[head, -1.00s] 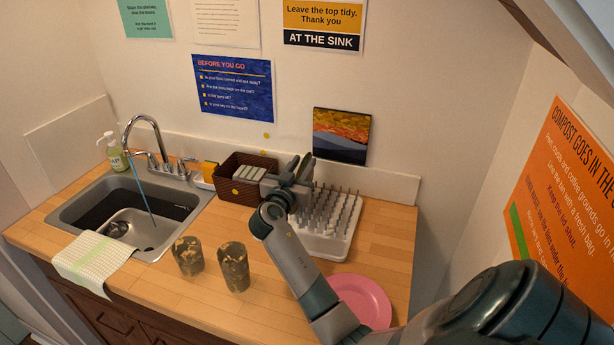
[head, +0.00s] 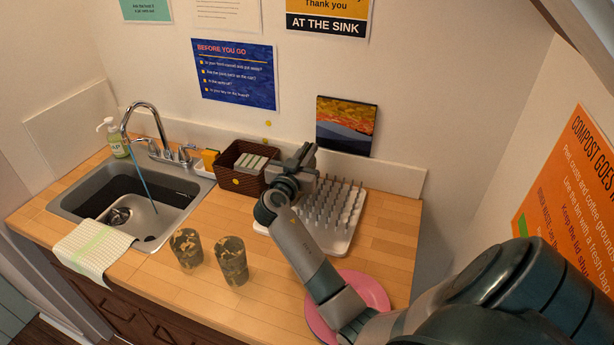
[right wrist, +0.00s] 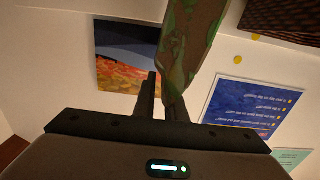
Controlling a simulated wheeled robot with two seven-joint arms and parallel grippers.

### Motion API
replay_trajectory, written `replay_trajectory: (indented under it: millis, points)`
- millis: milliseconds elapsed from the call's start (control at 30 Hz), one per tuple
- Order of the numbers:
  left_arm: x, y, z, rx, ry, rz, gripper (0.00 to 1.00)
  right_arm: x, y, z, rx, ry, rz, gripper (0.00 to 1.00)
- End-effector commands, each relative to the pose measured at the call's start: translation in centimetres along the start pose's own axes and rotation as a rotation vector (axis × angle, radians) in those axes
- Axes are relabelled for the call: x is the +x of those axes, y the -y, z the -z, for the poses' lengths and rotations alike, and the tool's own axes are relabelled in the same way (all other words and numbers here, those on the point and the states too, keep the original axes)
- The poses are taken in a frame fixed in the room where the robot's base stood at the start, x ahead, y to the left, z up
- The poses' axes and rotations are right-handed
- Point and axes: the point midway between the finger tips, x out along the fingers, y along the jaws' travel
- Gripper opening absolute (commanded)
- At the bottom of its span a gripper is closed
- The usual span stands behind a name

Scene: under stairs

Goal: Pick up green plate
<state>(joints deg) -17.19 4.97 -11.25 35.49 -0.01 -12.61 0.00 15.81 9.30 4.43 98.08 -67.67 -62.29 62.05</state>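A flat piece with a mottled green and brown pattern, which I take for the green plate (right wrist: 196,45), stands nearly edge-on in the right wrist view. Its near end lies between and over the close-set fingers of my right gripper (right wrist: 163,88), which appears shut on it. In the head view my right gripper (head: 303,158) is above the counter, between the basket and the rack. The plate cannot be made out clearly there. My left gripper is not in view.
A white peg rack (head: 345,240) stands right of the gripper, a brown basket (head: 228,178) left. A pink plate (head: 372,290) lies partly under my arm. Two mottled cups (head: 232,262) stand in front. The sink (head: 85,205) is at left. The wall is close behind.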

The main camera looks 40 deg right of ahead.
Motion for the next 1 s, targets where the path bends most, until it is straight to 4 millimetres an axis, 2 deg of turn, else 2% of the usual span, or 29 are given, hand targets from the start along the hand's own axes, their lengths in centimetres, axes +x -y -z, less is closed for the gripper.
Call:
replay_trajectory:
  millis: [233,1000]
  points:
    - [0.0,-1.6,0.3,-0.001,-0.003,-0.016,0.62,0.0,0.0,0.0,0.000,0.000,0.000,0.00]
    - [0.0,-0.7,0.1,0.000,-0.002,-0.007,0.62,0.0,0.0,0.0,0.001,0.000,0.000,0.00]
